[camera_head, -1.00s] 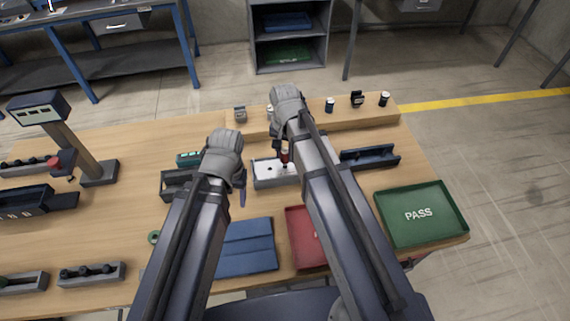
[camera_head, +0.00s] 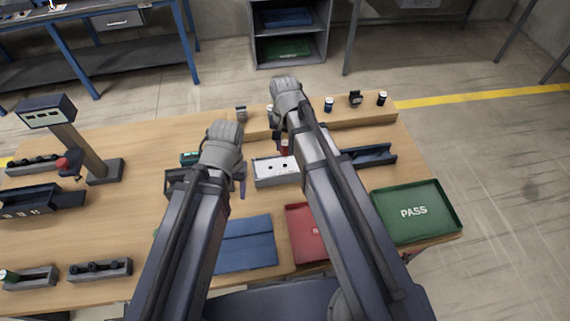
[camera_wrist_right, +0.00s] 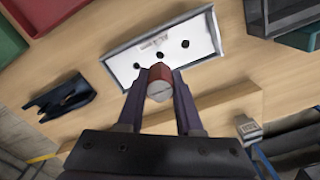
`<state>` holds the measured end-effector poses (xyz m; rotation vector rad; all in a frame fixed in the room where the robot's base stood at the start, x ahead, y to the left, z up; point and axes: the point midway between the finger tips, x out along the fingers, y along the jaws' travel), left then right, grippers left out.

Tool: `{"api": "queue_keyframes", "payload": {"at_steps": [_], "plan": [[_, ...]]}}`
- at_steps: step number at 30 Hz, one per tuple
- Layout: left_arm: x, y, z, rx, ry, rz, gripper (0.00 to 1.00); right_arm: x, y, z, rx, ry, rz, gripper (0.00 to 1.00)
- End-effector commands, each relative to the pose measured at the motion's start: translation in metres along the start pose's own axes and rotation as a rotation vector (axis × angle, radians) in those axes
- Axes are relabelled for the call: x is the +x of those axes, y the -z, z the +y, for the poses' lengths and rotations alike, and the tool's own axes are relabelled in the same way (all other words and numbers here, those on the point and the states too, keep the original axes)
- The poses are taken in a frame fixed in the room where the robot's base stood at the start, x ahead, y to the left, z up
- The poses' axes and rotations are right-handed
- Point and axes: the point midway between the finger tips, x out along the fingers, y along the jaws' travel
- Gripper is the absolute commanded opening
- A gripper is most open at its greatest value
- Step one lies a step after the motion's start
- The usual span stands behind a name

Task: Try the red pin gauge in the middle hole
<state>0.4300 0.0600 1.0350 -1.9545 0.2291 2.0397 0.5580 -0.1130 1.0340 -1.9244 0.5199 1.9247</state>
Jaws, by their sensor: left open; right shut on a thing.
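My right gripper (camera_head: 281,141) is shut on the red pin gauge (camera_head: 284,147) and holds it above the white-topped block (camera_head: 262,179). In the right wrist view, the gauge (camera_wrist_right: 160,82) is a red cylinder with a pale end between the fingers. The block (camera_wrist_right: 203,33) shows three dark holes there, and the middle hole (camera_wrist_right: 163,57) is uncovered just beyond the gauge. The pin's tip cannot be made out. My left gripper (camera_head: 241,180) is open and empty, just left of the block; its fingers are partly hidden by the arm.
A green PASS tray (camera_head: 447,221) lies at the right, a red tray (camera_head: 297,244) and a blue mat (camera_head: 247,256) in front. A dark holder (camera_head: 373,156) lies right of the block. A wooden ledge (camera_head: 349,119) with small items runs behind. A post display (camera_head: 47,111) stands left.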

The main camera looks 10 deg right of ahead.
Motion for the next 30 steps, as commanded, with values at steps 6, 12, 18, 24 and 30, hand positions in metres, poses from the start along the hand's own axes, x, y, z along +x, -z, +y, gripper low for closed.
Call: {"api": "queue_keyframes", "payload": {"at_steps": [6,12,18,24,30], "plan": [[0.003,0.000,0.000,0.002,0.000,0.000,0.64,0.003,0.000,0.000,0.000,0.000,0.000,0.00],[0.014,0.001,0.001,0.001,0.000,0.000,0.64,0.014,0.000,0.000,0.000,0.000,0.000,0.00],[0.032,0.002,0.003,0.000,0.000,0.000,0.64,0.032,0.000,0.000,0.000,0.000,0.000,0.00],[0.043,0.003,0.004,0.000,0.000,0.000,0.64,0.043,0.000,0.000,0.000,0.000,0.000,0.00],[0.043,0.003,0.004,0.000,0.000,0.000,0.64,0.043,0.000,0.000,0.000,0.000,0.000,0.00]]}}
